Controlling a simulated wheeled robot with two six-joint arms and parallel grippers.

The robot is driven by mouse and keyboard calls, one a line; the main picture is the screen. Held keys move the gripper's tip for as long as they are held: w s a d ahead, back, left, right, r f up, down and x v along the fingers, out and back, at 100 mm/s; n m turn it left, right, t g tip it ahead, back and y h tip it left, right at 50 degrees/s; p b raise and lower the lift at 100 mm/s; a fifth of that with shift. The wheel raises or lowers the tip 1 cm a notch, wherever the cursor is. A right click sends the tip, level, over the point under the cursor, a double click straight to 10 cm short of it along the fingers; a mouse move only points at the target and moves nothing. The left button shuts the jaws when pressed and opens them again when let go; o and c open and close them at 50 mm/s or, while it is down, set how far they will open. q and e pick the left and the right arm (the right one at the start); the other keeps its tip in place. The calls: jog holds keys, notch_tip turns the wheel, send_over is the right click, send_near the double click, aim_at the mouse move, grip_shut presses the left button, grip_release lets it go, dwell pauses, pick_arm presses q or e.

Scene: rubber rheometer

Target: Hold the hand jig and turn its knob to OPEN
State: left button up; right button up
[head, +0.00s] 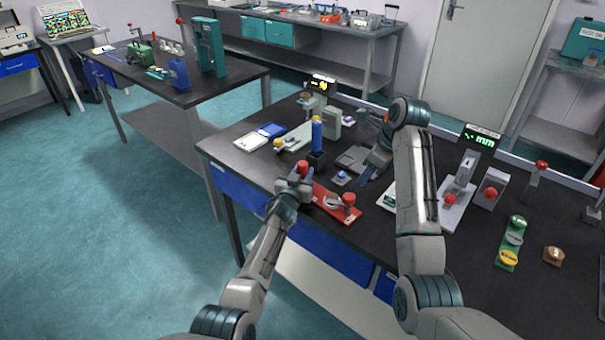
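The red base plate, apparently the hand jig (323,203), lies near the front edge of the dark bench. It carries a round grey dial (332,201) and a red knob (348,198) at its right end. A red-topped handle (303,167) stands at its left end. My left gripper (302,178) is at this handle, with its fingers around it and seemingly shut on it. My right gripper (365,172) hangs above the bench behind the jig, pointing down and apart from it. Its finger gap is too small to make out. The dial's markings are unreadable.
A gauge with a green display (482,138) stands to the right. A green plate (511,243) lies farther right. Bare bench lies in front of it.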

jog(key=o, duration=0.3)
jog(key=shift+o, duration=0.3)
jog(key=shift+w+d+f, duration=0.1)
jog(key=shift+d+f, duration=0.05)
jog(key=w+d+f+n+t+h, duration=0.2)
jog(key=w+d+n+t+h, duration=0.15)
jog(key=d, duration=0.25)
jog(key=w+d+f+n+t+h, duration=0.3)
jog(key=d+n+t, duration=0.1)
jog(key=d+n, duration=0.15)
jog(key=s+d+r+n+t+h, duration=0.2)
jog(key=d+r+n+t+h, duration=0.35)
jog(key=n, duration=0.95)
jog(key=s+a+n+t+y, duration=0.2)
jog(key=n+t+y, duration=0.25)
jog(key=n, duration=0.65)
jog(key=n+g+y, duration=0.4)
jog(key=n+y, duration=1)
jog(key=n, duration=1.7)
send_near(353, 203)
jog(key=shift+d+r, duration=0.2)
jog(key=shift+r, duration=0.25)
jog(key=shift+a+f, duration=0.15)
jog(key=shift+f, duration=0.05)
jog(key=shift+w+a, duration=0.15)
jog(key=shift+a, duration=0.05)
jog(key=x, duration=1.1)
jog(key=shift+w+a+f, duration=0.1)
jog(key=shift+w+f, duration=0.05)
jog(key=shift+f, duration=0.05)
